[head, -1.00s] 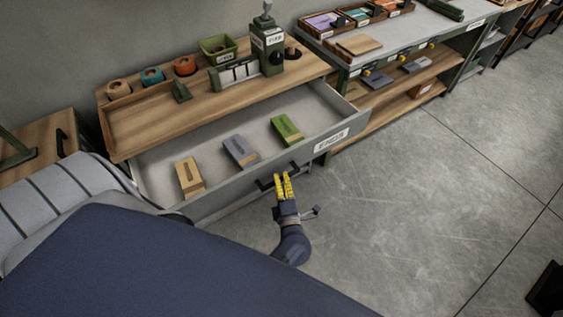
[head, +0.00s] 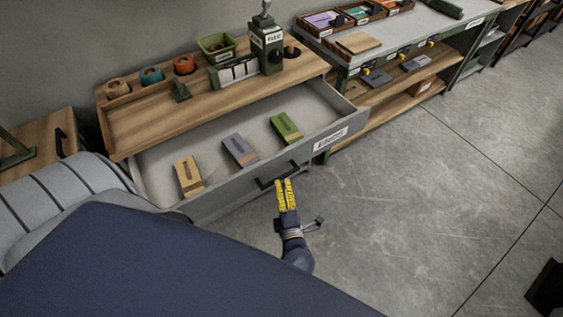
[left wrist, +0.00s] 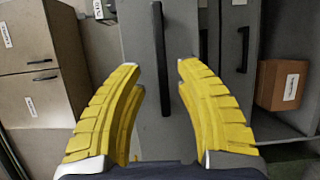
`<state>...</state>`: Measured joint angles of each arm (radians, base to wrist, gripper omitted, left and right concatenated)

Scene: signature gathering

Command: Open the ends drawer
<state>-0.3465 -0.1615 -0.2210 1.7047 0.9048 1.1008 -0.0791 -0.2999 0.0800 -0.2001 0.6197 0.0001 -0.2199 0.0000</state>
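The ends drawer (head: 318,152) is pulled well out from under the wooden bench top, with a white label (head: 331,138) on its front. Inside lie a tan block (head: 188,177), a grey-purple block (head: 239,151) and a green block (head: 286,128). Its dark bar handle (head: 277,175) is on the front panel. My left gripper (head: 285,184) is just in front of the handle. In the left wrist view, the yellow fingers are spread apart and empty, and the handle (left wrist: 160,60) shows beyond and between their tips, apart from them. My right gripper is not in view.
The bench top (head: 150,122) carries tape rolls (head: 152,76), a green bin (head: 217,46) and a green device (head: 268,45). A grey-topped bench (head: 430,28) with shelves stands to the right. The floor (head: 420,190) right of my gripper is clear.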

